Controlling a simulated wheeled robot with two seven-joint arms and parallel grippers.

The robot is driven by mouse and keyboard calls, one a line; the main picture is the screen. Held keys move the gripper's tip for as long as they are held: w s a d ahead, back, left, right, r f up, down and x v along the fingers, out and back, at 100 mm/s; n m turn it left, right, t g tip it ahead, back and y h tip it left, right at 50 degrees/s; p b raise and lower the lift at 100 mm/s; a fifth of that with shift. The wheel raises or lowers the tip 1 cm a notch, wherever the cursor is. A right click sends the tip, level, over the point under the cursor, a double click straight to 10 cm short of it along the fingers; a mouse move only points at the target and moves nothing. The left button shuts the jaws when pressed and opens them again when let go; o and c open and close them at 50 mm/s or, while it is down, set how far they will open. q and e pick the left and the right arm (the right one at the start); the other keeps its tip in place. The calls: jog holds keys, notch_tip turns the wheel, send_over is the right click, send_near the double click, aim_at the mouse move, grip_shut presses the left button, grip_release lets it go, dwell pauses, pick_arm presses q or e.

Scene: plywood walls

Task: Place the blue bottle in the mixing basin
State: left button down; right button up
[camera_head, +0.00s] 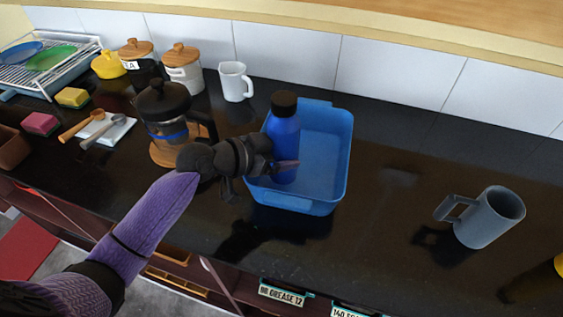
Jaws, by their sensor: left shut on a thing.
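The blue bottle (284,137) with a black cap is upright over the left part of the mixing basin (332,205), a light blue open tub on the dark counter. My left gripper (284,166) reaches in from the left and is shut on the lower part of the bottle. I cannot tell whether the bottle's bottom touches the basin floor. The right side of the basin is empty. My right gripper is not in view.
A French press (164,113) stands close left of the basin, behind my left arm. A white mug (235,82) is behind it, and a grey mug (487,217) stands to the right. The counter between basin and grey mug is clear.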

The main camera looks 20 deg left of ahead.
pick_arm(q)
jog(key=shift+f, duration=1.4)
jog(key=shift+b, duration=0.3)
jog(key=shift+f, duration=0.2)
grip_release()
jog(key=shift+r, duration=0.2)
jog(key=p+v, duration=0.1)
jog(key=v, duration=1.1)
